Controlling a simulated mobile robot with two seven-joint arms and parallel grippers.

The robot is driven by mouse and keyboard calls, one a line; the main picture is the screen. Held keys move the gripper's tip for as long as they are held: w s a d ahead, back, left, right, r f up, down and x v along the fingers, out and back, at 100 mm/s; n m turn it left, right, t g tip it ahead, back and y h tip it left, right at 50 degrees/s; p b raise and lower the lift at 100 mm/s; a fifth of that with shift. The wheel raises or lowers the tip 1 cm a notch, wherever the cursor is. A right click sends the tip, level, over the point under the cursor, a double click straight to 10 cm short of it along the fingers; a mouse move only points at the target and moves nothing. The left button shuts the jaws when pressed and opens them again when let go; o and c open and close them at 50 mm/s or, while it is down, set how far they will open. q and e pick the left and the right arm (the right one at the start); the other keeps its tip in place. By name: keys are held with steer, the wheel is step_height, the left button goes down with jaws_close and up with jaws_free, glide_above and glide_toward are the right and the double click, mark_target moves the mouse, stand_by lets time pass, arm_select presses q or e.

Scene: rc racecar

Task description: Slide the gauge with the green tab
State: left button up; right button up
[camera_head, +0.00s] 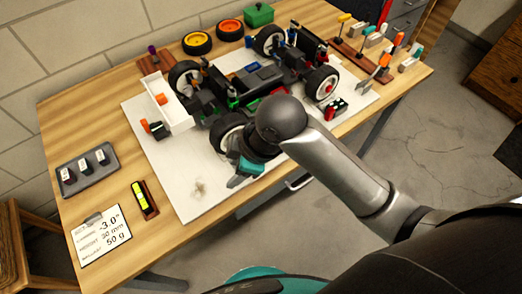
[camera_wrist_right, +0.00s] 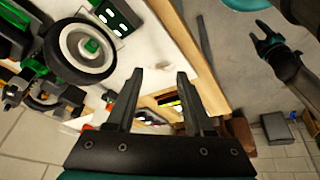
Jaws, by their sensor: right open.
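On the right part of the table stand small grey blocks with coloured tabs; one has a teal-green tab (camera_head: 411,58), but I cannot tell for sure that it is the gauge. My right gripper (camera_head: 239,178) is over the front of the white board, beside the car's near wheel (camera_head: 227,133), far left of those blocks. In the right wrist view its two fingers (camera_wrist_right: 159,85) are apart with nothing between them.
The racecar (camera_head: 255,80) stands on the white board (camera_head: 190,200). A tool rack (camera_head: 357,55) is at the right. A dark tray (camera_head: 88,182) with three small blocks, a small level (camera_head: 141,199) and a written card (camera_head: 100,238) lie at the left. Loose tyres (camera_head: 197,43) are at the back.

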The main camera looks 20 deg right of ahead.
steer(key=w+d+r+n+g+h, duration=0.2)
steer(key=w+d+r+n+h, duration=0.2)
steer(key=w+d+r+n, duration=0.3)
steer(key=shift+n, duration=0.6)
steer(key=f+b, duration=0.1)
steer(key=f, duration=0.3)
steer(key=d+f+b, duration=0.1)
steer(key=f, duration=0.3)
steer(key=f+b, duration=0.1)
steer(key=f, duration=0.4)
steer(key=shift+w+d+b, duration=0.15)
steer(key=shift+w+b, duration=0.2)
steer(key=shift+b, duration=0.05)
step_height(320, 180, down, 3)
steer(key=shift+r+b, duration=0.1)
steer(key=shift+b, duration=0.35)
steer(key=shift+f, duration=0.2)
steer(key=c, duration=0.4)
arm_select(q)
steer(key=f, duration=0.1)
steer(key=w+a+f, duration=0.1)
steer(key=f, duration=0.1)
steer(key=w+f, duration=0.1)
steer(key=shift+a+f, duration=0.25)
steer(key=shift+f, duration=0.05)
arm_select(e)
jaws_close()
